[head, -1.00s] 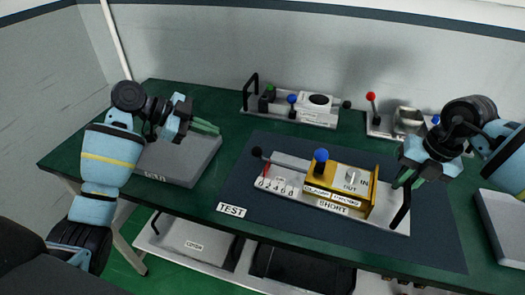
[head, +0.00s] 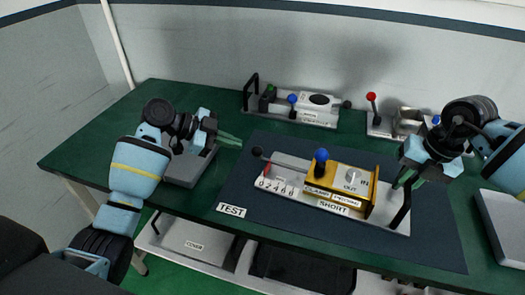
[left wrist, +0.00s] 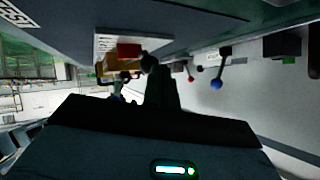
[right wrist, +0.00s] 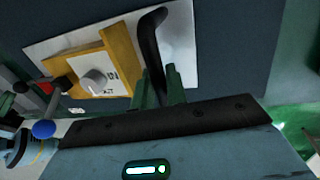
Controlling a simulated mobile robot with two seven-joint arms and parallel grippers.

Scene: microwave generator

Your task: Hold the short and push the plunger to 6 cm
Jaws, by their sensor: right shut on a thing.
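The short is a pale plate with a yellow block (head: 338,188), a blue knob (head: 321,156) and a black handle (head: 401,212) at its right end. Its plunger is a grey rod ending in a black ball (head: 257,152) on the left, above a numbered scale (head: 276,186) with a red pointer (head: 266,169). My right gripper (head: 404,180) is shut on the black handle, which also shows in the right wrist view (right wrist: 151,42). My left gripper (head: 236,143) is shut and empty, left of the ball and apart from it. The ball also shows in the left wrist view (left wrist: 149,63).
The short lies on a dark mat (head: 250,225) with a TEST label (head: 231,210). A grey box (head: 190,168) sits under my left arm. Another device (head: 318,112) stands behind, and one with a red-knobbed lever (head: 371,97) stands back right. A grey block (head: 500,225) is at the right.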

